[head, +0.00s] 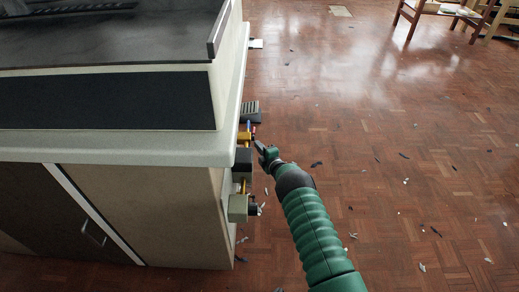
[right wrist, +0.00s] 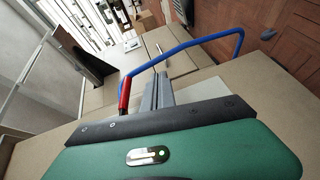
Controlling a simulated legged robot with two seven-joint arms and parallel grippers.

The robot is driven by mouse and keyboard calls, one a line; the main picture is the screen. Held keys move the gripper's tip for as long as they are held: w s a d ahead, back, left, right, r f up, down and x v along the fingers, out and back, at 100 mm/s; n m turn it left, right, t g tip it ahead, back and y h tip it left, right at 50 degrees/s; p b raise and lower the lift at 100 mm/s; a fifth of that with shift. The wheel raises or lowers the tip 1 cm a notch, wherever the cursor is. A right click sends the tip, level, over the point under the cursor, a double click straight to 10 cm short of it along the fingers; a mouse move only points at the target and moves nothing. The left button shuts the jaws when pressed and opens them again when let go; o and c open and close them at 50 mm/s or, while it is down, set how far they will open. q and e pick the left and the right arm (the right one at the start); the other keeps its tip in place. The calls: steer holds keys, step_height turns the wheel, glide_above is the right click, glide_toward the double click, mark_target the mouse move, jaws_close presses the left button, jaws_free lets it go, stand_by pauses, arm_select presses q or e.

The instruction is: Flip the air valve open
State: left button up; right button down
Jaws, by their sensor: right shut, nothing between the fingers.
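The air valve is on the side of the station, with a brass-yellow body (head: 244,137) under the table edge and a small red lever (head: 253,129) beside it. In the right wrist view the red lever (right wrist: 124,95) stands lengthwise just left of my fingers. A blue hose (right wrist: 195,43) runs from near it across that view. My right gripper (head: 260,147) is shut and empty, close to the valve on its right. It also shows in the right wrist view (right wrist: 157,90). I cannot tell whether the fingers touch the lever. My left gripper is not in view.
The white-edged station (head: 110,145) fills the left side. Below the valve are a dark block (head: 243,160) and a pale box (head: 238,208) on its side. The parquet floor (head: 400,150) at right is open, with scattered scraps.

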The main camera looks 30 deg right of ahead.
steer(key=s+f+p, duration=0.1)
steer(key=s+p, duration=0.5)
steer(key=s, duration=0.4)
steer(key=shift+a+f, duration=0.2)
steer(key=shift+a, duration=0.1)
